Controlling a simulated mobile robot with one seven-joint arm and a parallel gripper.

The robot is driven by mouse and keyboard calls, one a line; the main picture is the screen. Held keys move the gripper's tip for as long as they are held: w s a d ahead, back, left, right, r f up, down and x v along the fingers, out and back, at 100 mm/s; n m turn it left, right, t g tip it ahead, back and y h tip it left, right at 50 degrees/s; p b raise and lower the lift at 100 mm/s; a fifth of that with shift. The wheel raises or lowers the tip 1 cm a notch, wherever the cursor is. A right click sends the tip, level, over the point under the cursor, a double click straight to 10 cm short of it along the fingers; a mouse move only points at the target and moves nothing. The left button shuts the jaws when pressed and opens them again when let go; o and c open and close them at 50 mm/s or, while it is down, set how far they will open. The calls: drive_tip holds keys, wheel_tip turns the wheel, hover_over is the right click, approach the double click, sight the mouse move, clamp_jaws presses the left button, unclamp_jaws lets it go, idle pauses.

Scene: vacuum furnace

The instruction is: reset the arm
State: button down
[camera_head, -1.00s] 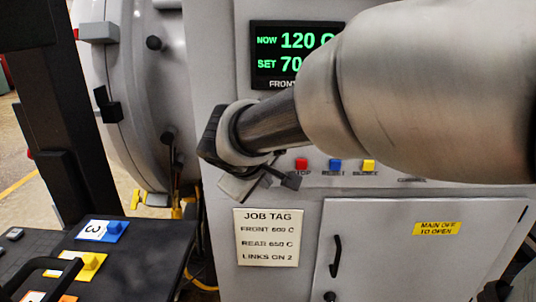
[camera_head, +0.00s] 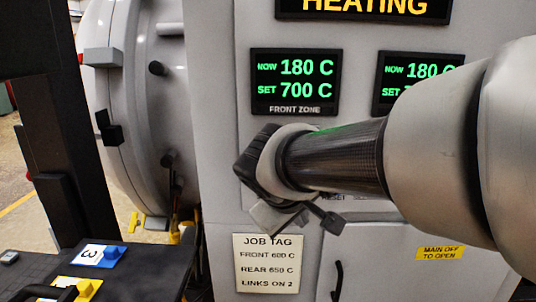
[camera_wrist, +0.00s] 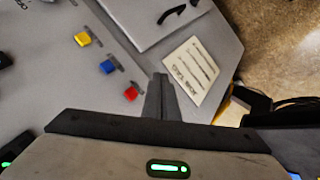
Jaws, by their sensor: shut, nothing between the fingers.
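My gripper (camera_head: 318,217) is at the end of my arm, in front of the furnace's grey control panel (camera_head: 222,150). It also shows in the wrist view (camera_wrist: 158,80), where its fingers are together with nothing between them. In the wrist view a red button (camera_wrist: 131,93), a blue button (camera_wrist: 107,67) and a yellow button (camera_wrist: 82,39) lie to the left of the fingers. The job tag (camera_wrist: 191,70) lies to their right. In the head view my arm hides the buttons.
The front zone display (camera_head: 295,82) reads now 180 C, set 700 C. A second display (camera_head: 420,75) is partly covered by my arm. A sign above (camera_head: 365,8) reads HEATING. The round furnace door (camera_head: 135,110) is at left. A black surface with numbered tags (camera_head: 140,265) is at lower left.

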drive_tip(key=s+d+f+m+g+y, duration=0.1)
drive_tip(key=s+d+m, duration=0.3)
drive_tip(key=s, duration=0.4)
drive_tip(key=s+d+f+m+g+y, duration=0.1)
drive_tip(key=s+d+m+y, duration=0.2)
drive_tip(key=s, duration=0.5)
wheel_tip(320, 180, up, 13)
drive_tip(key=h+p, duration=0.1)
drive_tip(key=p, duration=1.2)
drive_tip(key=shift+s+d, duration=0.3)
drive_tip(key=shift+d, duration=0.05)
